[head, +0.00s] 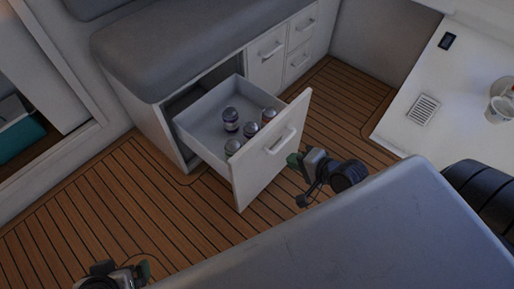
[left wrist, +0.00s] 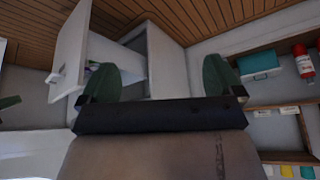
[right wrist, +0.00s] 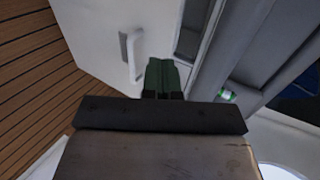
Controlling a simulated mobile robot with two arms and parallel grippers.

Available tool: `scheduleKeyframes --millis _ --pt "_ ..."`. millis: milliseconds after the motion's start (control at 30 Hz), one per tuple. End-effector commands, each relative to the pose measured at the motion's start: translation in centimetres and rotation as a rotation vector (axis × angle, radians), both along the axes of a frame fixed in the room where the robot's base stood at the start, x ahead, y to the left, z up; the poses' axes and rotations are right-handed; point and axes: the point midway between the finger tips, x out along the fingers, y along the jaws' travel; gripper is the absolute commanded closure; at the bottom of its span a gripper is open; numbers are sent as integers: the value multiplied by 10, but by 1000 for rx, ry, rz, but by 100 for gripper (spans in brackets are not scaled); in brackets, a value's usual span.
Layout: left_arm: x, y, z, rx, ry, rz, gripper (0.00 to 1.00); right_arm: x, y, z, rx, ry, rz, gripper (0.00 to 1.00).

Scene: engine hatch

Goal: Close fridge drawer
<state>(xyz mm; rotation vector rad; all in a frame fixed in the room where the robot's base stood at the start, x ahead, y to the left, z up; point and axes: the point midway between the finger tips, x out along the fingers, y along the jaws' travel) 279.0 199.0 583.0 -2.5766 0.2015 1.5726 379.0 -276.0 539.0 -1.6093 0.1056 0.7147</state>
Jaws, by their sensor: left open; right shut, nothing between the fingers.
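The fridge drawer (head: 248,165) is pulled well out from the cabinet under the grey seat, with several cans (head: 231,117) inside. Its white front panel (head: 262,178) carries a handle (head: 281,140), which also shows in the right wrist view (right wrist: 133,55). My right gripper (head: 292,160) is shut and empty, just in front of the panel near the handle; I cannot tell whether it touches. Its closed green fingers (right wrist: 165,63) point at the panel. My left gripper (head: 143,272) is open and empty, low at the left; the drawer also shows in the left wrist view (left wrist: 78,45).
The grey seat cushion (head: 190,35) lies above the cabinet. Closed drawers (head: 301,42) are beside the open one. A white counter (head: 455,100) is at the right, and shelves with a red bottle (left wrist: 303,62) show in the left wrist view. The wooden floor (head: 95,215) is clear.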

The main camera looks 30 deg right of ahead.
Motion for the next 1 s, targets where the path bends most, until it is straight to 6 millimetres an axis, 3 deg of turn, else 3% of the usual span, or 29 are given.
scheduleKeyframes --millis 267,500,733,1000 --pt "43 -15 13 -62 -289 -23 5 30 12 -20 -1 -3 -1 100" --pt "74 -28 37 -122 -553 -42 5 54 22 -34 -2 -4 0 100" --pt "94 -39 66 -181 -806 -58 5 75 31 -48 -2 -2 0 100" --pt "104 -47 96 -238 -1040 -71 5 101 41 -46 -4 -3 0 100"
